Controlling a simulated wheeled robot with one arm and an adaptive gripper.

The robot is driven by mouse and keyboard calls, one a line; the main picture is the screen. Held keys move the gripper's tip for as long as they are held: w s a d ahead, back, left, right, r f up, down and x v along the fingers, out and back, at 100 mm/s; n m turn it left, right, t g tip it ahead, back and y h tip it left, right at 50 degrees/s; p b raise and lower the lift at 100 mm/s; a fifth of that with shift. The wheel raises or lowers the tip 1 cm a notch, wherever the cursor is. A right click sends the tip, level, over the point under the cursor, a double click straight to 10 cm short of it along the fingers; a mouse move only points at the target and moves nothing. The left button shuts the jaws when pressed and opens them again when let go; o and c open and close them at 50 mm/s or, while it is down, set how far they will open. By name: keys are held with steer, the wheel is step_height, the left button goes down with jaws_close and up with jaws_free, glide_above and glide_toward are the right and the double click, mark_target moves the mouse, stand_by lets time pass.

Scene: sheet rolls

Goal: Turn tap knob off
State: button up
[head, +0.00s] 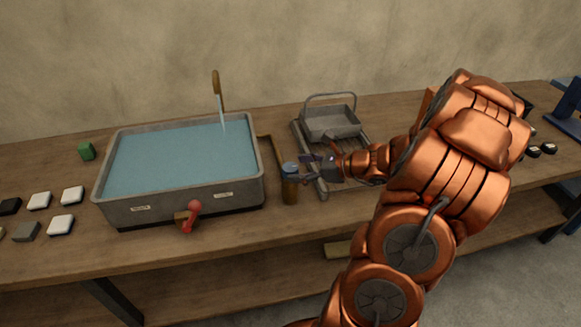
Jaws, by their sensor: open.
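A grey basin (190,207) full of blue water stands on the wooden bench, left of centre. A brass-coloured spout (217,88) rises at its back, with a pale stream falling into the water. A red tap knob (192,212) on a small brass-coloured fitting sits at the basin's front wall. My copper arm reaches in from the right. My gripper (305,168) is open, to the right of the basin and well apart from the knob. It is beside a brown cylinder with a blue top (290,185); I cannot tell whether they touch.
A grey metal tray with a handle (330,122) stands on a rack behind my gripper. Bare bench lies in front of the basin. A blue object (565,115) is at the far right.

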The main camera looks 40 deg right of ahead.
mark_target(295, 168)
steer(key=shift+x, duration=1.7)
steer(key=shift+s, duration=0.1)
steer(key=c, duration=1.2)
